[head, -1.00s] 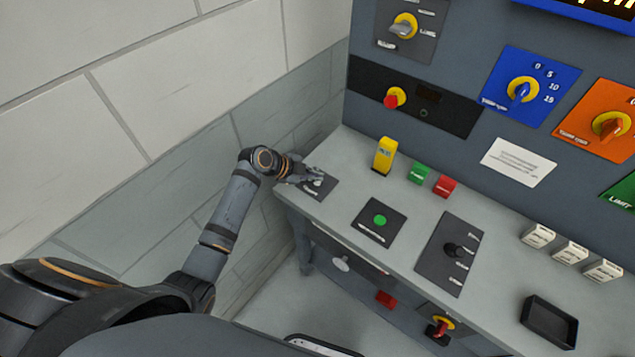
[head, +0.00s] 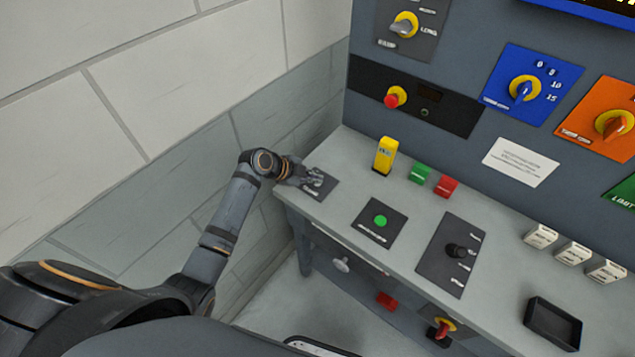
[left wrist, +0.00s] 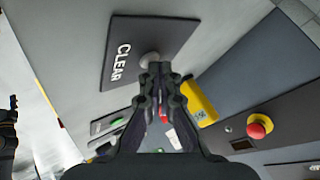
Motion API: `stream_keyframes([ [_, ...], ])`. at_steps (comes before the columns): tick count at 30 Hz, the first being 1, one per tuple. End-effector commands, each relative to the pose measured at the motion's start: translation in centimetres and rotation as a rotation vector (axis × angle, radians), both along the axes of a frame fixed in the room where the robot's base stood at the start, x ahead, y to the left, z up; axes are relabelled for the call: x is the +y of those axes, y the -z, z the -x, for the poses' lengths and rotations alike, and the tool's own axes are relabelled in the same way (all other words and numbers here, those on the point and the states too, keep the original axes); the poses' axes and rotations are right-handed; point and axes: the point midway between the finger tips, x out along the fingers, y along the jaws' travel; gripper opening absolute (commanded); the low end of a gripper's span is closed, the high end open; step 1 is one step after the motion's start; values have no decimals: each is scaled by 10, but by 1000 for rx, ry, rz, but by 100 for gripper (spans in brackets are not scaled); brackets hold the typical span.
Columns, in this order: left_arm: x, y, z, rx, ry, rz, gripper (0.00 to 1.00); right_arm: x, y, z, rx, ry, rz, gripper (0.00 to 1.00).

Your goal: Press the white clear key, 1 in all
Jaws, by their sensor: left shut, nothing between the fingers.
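The white clear key (left wrist: 150,58) is a round button on a dark plate (left wrist: 125,62) lettered CLEAR in the left wrist view. In the head view that plate (head: 327,190) lies at the far left end of the grey desk, and the key is hidden behind my left gripper (head: 317,179). My left gripper is shut and empty. Its fingertips also show in the left wrist view (left wrist: 160,70), right at the lower edge of the key. I cannot tell whether they touch it.
A yellow block (head: 383,157), green block (head: 420,173) and red block (head: 446,187) stand behind the plate. A green button (head: 380,221) and a black selector (head: 455,250) lie to the right. A wall (head: 215,150) is close on the left.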

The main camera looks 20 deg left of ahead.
Motion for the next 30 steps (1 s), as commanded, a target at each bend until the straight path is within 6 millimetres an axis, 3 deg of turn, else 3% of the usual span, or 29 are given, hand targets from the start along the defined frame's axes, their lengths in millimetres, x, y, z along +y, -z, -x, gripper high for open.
stream_keyframes([
  [14,0,3,0,2,-1,0,0,0,2,0,0,0,0,78],
  [30,0,-14,0,1,0,-1,0,0,-10,0,0,0,0,78],
])
